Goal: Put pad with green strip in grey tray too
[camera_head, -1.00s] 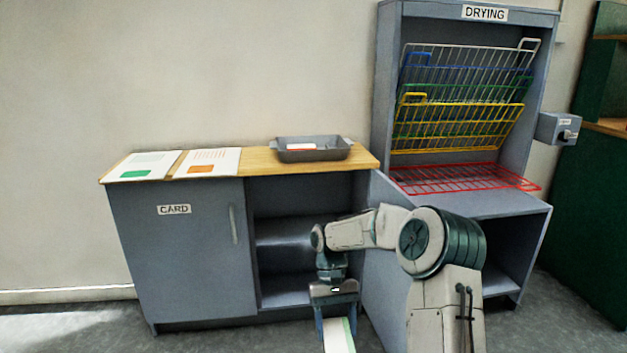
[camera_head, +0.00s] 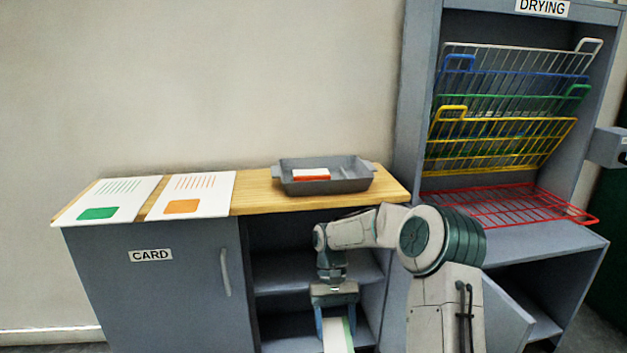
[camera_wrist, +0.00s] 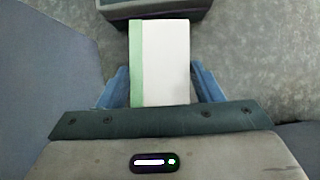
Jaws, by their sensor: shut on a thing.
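My gripper (camera_head: 337,325) is shut on the pad with the green strip (camera_head: 338,342), low in front of the cabinet's open shelves. In the wrist view the pad (camera_wrist: 165,62) is white with a green strip along its left edge, between the blue fingers of my gripper (camera_wrist: 160,88). The grey tray (camera_head: 345,186) stands on the wooden top, above and beyond my gripper. It has a divider. A white pad with a red-orange strip (camera_head: 311,174) lies in its left compartment; the right compartment looks empty.
Two printed sheets, one with a green patch (camera_head: 108,200) and one with an orange patch (camera_head: 190,194), lie left of the tray on the wooden top (camera_head: 255,191). A drying rack with coloured wire shelves (camera_head: 505,120) stands at right. A lower door (camera_head: 503,310) stands open.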

